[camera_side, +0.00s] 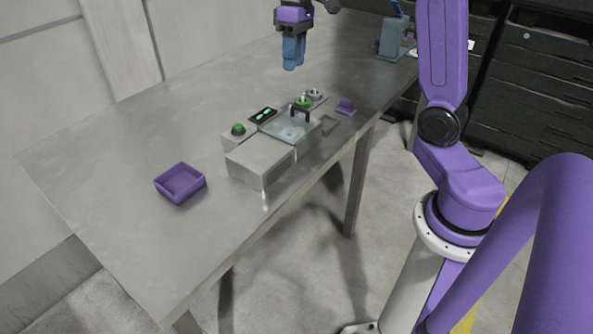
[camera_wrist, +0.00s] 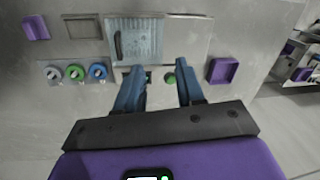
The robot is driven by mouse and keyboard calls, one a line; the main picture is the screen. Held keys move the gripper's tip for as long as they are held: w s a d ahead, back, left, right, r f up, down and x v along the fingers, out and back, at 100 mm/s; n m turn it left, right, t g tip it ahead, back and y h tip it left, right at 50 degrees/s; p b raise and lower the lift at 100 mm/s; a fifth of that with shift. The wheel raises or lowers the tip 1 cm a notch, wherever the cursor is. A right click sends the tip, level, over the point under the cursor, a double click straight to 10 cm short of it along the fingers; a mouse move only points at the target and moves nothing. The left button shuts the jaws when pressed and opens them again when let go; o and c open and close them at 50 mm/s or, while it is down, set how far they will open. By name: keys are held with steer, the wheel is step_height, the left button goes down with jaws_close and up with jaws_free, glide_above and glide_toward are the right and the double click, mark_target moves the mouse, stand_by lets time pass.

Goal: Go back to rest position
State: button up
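My gripper (camera_side: 291,67) hangs above the table, fingers pointing down, behind and above the washer in the side view. In the wrist view my gripper (camera_wrist: 159,66) has its two blue fingers spread apart with nothing between them. The tunnel washer is a grey block (camera_side: 262,160) with a clear-covered panel (camera_side: 290,128), also seen in the wrist view (camera_wrist: 135,42). The cover looks shut, with a dark handle. A green button (camera_side: 238,129) sits at its left end; it shows near the right finger in the wrist view (camera_wrist: 170,79).
A purple square tray (camera_side: 180,182) appears empty on the table (camera_side: 110,140). A small purple piece (camera_side: 346,105) lies beyond the washer. The wrist view shows white (camera_wrist: 52,73), green (camera_wrist: 75,72) and blue (camera_wrist: 97,71) round parts. A grey-blue device (camera_side: 393,38) stands at the far end.

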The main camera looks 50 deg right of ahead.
steer(key=s+a+f+n, duration=0.2)
steer(key=s+a+n, duration=0.1)
steer(key=s+a, duration=0.45)
steer(key=s+a+f+n, duration=0.2)
steer(key=s+f+n, duration=0.1)
steer(key=s, duration=0.7)
steer(key=s+a+f+n+h, duration=0.1)
steer(key=s+a+f+n, duration=0.2)
steer(key=s, duration=0.7)
steer(key=shift+f+n+t, duration=0.3)
steer(key=shift+f+n, duration=0.2)
steer(key=shift+f, duration=0.1)
steer(key=shift+a, duration=0.1)
stand_by(0.4)
